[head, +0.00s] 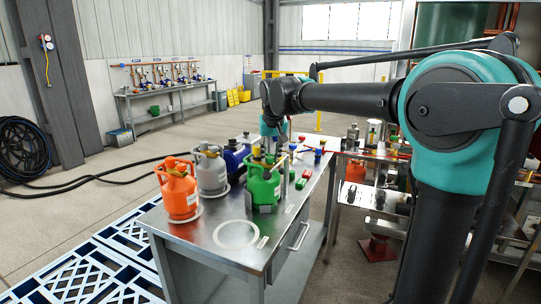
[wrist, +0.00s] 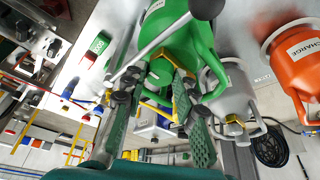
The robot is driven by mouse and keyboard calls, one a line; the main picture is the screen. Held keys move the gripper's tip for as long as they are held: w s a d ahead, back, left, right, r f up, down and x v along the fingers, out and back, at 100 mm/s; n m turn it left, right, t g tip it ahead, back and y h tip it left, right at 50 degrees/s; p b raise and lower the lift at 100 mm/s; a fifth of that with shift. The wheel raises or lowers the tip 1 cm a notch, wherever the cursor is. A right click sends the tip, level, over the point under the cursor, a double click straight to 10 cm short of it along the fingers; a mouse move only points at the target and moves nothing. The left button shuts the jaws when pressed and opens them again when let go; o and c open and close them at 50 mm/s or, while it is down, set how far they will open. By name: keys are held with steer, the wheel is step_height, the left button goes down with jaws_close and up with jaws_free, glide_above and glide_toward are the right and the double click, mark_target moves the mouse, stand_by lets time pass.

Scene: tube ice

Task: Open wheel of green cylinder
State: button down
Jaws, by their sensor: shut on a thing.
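The green cylinder (head: 262,186) stands upright on the metal table, with its green guard handles around the valve. It also shows in the wrist view (wrist: 165,28), top end toward me. My gripper (head: 268,147) reaches down from above onto the cylinder's top. Yellow parts (wrist: 154,110) show between the fingers.
An orange cylinder (head: 180,194), a grey cylinder (head: 211,172) and a blue one (head: 233,158) stand close to the left on the table (head: 207,240). A grey rod with a dark ball (wrist: 205,8) crosses near the fingers.

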steer(key=shift+n, duration=0.3)
steer(key=n, duration=0.1)
steer(key=n+y, duration=0.1)
steer(key=n, duration=0.2)
steer(key=shift+w+d+g+y, duration=0.15)
steer(key=shift+d+g+y, duration=0.15)
steer(key=shift+y, duration=0.1)
steer(key=n+g, duration=0.1)
steer(key=n, duration=0.2)
steer(key=n+g+y, duration=0.1)
steer(key=n, duration=0.2)
steer(key=shift+w+n+y, duration=0.2)
steer(key=shift+n+y, duration=0.1)
steer(key=shift+n, duration=0.1)
steer(key=n, duration=0.1)
steer(key=n+g, duration=0.1)
steer(key=n, duration=0.1)
steer(key=n+g, duration=0.1)
steer(key=n, duration=0.1)
steer(key=shift+w, duration=0.25)
steer(key=shift+w+n+g+h, duration=0.15)
steer(key=shift+n+g, duration=0.35)
steer(key=shift+n, duration=0.85)
steer(key=shift+s+n+g+h, duration=0.1)
steer(key=shift+n+g+h, duration=0.3)
steer(key=shift+n, duration=0.95)
steer(key=c, duration=1.5)
jaws_free()
steer(key=shift+y, duration=0.25)
